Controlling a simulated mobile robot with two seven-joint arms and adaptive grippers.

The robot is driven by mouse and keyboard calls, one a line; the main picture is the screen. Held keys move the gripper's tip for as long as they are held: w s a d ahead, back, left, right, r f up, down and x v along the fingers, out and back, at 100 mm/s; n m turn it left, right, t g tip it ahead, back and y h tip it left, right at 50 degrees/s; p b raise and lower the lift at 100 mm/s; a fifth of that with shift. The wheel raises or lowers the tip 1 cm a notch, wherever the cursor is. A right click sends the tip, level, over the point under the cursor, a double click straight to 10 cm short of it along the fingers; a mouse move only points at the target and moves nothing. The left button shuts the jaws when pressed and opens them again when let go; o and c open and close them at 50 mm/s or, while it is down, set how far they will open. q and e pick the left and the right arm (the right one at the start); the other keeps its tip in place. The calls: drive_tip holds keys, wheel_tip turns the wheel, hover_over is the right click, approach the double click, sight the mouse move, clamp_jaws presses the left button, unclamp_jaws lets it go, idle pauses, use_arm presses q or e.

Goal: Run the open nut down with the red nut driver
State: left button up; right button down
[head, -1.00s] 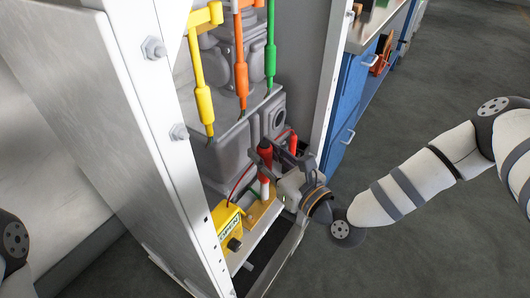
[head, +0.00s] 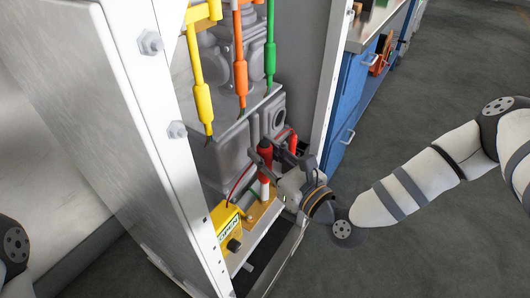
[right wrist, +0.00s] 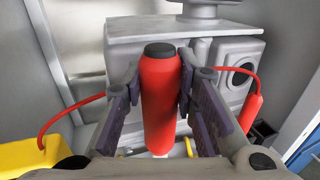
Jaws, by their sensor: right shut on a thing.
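The red nut driver (head: 265,153) stands roughly upright inside the open cabinet, a pale shaft below its red handle. My right gripper (head: 268,158) is shut on that handle, coming in from the right. In the right wrist view the red handle of the nut driver (right wrist: 160,100) sits between the two dark finger pads, its black cap toward the camera. The driver's lower end is over a tan block (head: 262,212) on the cabinet's low ledge. The open nut cannot be made out; the driver and gripper cover that spot. My left gripper is out of view.
A yellow box (head: 229,222) sits left of the driver, with a red lead running to a red probe (head: 293,143). Yellow, orange and green cables (head: 270,50) hang above. Cabinet posts (head: 325,95) flank the opening. A blue workbench (head: 357,105) stands at right; the floor there is clear.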

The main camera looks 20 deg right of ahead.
sight(265, 144)
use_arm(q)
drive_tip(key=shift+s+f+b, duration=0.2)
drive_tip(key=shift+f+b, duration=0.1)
use_arm(e)
drive_tip(key=shift+f, duration=0.35)
drive_tip(key=shift+s+f, duration=0.1)
drive_tip(key=shift+f, duration=0.05)
idle(1.4)
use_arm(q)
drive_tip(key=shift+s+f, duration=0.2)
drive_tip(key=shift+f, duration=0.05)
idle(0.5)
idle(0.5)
use_arm(e)
wheel_tip(265, 144, up, 6)
drive_tip(key=shift+f+p, duration=0.1)
drive_tip(key=shift+p, duration=1)
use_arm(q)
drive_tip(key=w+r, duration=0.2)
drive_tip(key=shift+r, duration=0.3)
use_arm(e)
drive_tip(key=shift+f, duration=0.15)
